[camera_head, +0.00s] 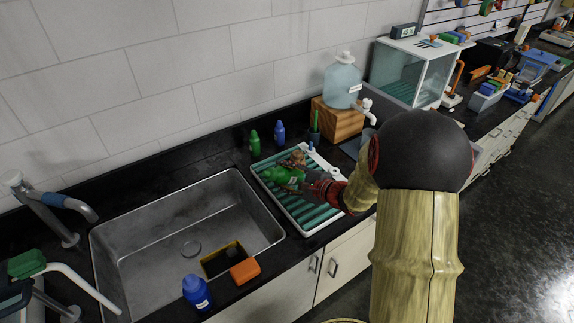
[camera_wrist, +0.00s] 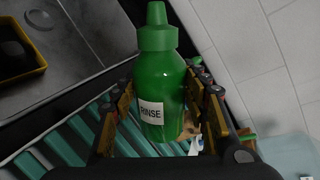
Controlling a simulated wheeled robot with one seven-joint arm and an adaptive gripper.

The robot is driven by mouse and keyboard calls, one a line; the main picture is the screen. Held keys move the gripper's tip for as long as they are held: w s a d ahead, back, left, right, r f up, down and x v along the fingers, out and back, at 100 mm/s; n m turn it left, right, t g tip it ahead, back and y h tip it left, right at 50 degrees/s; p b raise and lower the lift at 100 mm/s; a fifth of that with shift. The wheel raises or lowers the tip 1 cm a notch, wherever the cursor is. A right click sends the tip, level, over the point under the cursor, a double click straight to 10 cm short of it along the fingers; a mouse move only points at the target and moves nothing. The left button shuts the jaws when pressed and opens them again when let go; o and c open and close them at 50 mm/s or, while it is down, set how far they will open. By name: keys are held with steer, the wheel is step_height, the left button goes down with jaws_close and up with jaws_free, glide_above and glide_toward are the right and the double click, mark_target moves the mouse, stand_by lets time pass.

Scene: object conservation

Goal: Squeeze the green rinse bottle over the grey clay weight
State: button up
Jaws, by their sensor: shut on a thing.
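The green rinse bottle (camera_wrist: 162,72), with a white RINSE label, is between the fingers of my gripper (camera_wrist: 166,106), which is shut on it. In the head view the bottle (camera_head: 281,175) is tipped over, nozzle to the left, above the green-ribbed drying rack. My gripper (camera_head: 302,182) is to its right. A dark rounded lump (camera_head: 232,252) sits in a yellow-rimmed black tray (camera_head: 209,269) at the sink's front right; it also shows in the wrist view (camera_wrist: 13,49). It may be the clay weight; its grey is not clear. The bottle is apart from it.
The steel sink (camera_head: 150,260) is left of the drying rack (camera_head: 309,224). An orange sponge (camera_head: 244,271) and a blue bottle (camera_head: 196,291) stand at the front edge. Another green bottle (camera_head: 254,143) and a blue one (camera_head: 279,133) stand behind. A faucet (camera_head: 55,205) is at left.

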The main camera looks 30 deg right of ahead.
steer(key=shift+a+r+m+y+p, duration=0.3)
steer(key=shift+a+m+y+p, duration=0.2)
steer(key=shift+m+p, duration=0.5)
steer(key=d+r+m+p, duration=0.1)
steer(key=m, duration=0.1)
steer(key=d+r+m+t+p, duration=0.1)
steer(key=d+r+m+t+y+p, duration=0.1)
steer(key=d+m, duration=0.1)
steer(key=shift+r+m+p, duration=0.3)
steer(key=shift+p, duration=0.05)
steer(key=shift+d+r+m+t+y+p, duration=0.15)
steer(key=shift+d+r+m+t+p, duration=0.15)
steer(key=shift+m, duration=0.3)
steer(key=shift+d+r+m+t+y+p, duration=0.2)
steer(key=shift+m+t, duration=0.1)
steer(key=shift+m, duration=0.3)
